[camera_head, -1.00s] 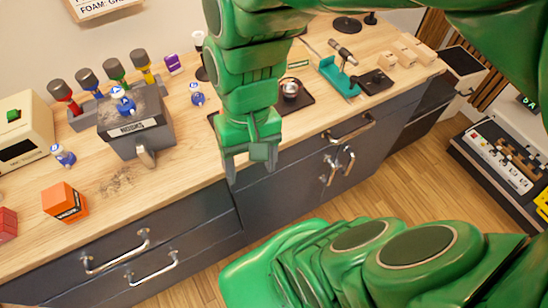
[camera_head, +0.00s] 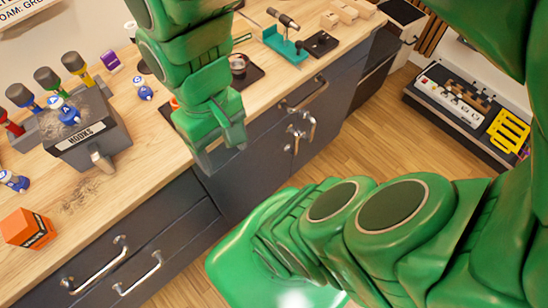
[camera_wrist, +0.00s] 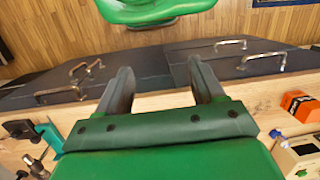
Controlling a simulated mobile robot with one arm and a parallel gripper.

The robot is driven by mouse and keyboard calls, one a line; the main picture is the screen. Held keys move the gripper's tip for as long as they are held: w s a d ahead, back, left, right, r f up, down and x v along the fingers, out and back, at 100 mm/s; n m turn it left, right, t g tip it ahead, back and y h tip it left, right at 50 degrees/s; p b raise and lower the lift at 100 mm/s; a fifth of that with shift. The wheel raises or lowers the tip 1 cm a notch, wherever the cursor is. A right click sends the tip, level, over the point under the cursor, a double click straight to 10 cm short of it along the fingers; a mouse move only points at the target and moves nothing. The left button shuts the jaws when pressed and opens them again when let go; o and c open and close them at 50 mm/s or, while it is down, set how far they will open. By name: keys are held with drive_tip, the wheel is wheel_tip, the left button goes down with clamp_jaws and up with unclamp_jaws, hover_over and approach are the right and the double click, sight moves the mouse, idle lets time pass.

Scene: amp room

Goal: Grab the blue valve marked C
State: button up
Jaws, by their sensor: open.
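Several small blue-and-white valves are on the wooden counter (camera_head: 120,180). One valve (camera_head: 66,112) sits on top of the grey box labelled HOOKS (camera_head: 92,140); its mark looks like an A. A second valve (camera_head: 143,88) stands behind and right of that box. A third valve (camera_head: 14,181) lies at the left edge, near an orange box (camera_head: 28,229). I cannot read a C on any of them. My gripper (camera_head: 220,148) hangs near the counter's front edge, right of the valves and apart from them. In the wrist view its two fingers (camera_wrist: 160,70) are spread and empty.
A teal stand (camera_head: 284,46) and wooden blocks (camera_head: 348,12) are at the back right. Drawer handles (camera_head: 138,272) stick out from the cabinet front.

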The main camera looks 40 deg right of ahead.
drive_tip(key=shift+d+m+h, duration=0.3)
drive_tip(key=shift+d, duration=0.6)
drive_tip(key=w+a+f+m+y, duration=0.3)
drive_tip(key=w+a+m+y, duration=0.25)
drive_tip(key=w+a, duration=0.3)
drive_tip(key=m+t+y, duration=0.5)
drive_tip(key=m+t, duration=0.5)
drive_tip(key=m, duration=1.1)
approach(138, 89)
drive_tip(key=shift+t, duration=0.4)
drive_tip(key=shift+w+d+f+x, duration=0.1)
drive_tip(key=shift+d+f+x, duration=0.15)
drive_tip(key=shift+x, duration=1.7)
drive_tip(key=shift+w+d+f+x, duration=0.1)
drive_tip(key=shift+d+f+x, duration=0.15)
drive_tip(key=shift+x, duration=1.7)
drive_tip(key=shift+w+d+f+x, duration=0.15)
drive_tip(key=shift+f+x, duration=0.1)
drive_tip(key=shift+x, duration=1.7)
drive_tip(key=shift+d, duration=0.1)
